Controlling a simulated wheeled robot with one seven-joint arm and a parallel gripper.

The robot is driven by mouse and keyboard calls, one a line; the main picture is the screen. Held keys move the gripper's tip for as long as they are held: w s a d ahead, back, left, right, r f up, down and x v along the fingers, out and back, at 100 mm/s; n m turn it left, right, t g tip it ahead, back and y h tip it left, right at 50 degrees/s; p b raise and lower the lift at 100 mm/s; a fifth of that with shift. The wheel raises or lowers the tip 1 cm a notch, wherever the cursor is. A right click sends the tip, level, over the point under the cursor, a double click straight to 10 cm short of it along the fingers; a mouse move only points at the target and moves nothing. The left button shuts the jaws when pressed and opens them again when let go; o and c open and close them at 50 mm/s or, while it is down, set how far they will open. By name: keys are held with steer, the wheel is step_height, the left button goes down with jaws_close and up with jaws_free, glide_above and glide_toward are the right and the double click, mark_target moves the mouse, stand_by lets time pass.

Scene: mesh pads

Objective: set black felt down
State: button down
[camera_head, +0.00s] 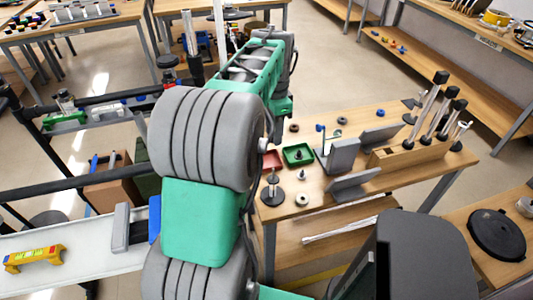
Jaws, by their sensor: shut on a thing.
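My green and grey arm rises through the middle of the view and bends toward the wooden table (405,170). Its far end drops behind the large grey joint. My gripper's fingers are hidden there, so its hold does not show. I cannot pick out the black felt with certainty. A small dark piece (298,155) sits in a green tray (291,161) on the table. A red tray (273,159) lies beside it, partly hidden by my arm.
Grey angled stands (343,157) and a wooden rack (410,152) of black-headed tools stand on the table. A yellow piece (34,258) lies on a white surface at left.

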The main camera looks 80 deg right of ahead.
steer(key=p, duration=0.2)
glide_toward(266, 163)
step_height(266, 163, down, 2)
steer(key=shift+d+f+p, duration=0.1)
steer(key=shift+p, duration=0.4)
steer(key=shift+f, duration=2.15)
steer(key=shift+f, duration=0.25)
steer(key=c, duration=1.2)
jaws_free()
steer(key=shift+r, duration=0.1)
steer(key=shift+c, duration=0.2)
step_height(266, 163, up, 12)
steer(key=b, duration=0.1)
steer(key=shift+r, duration=0.2)
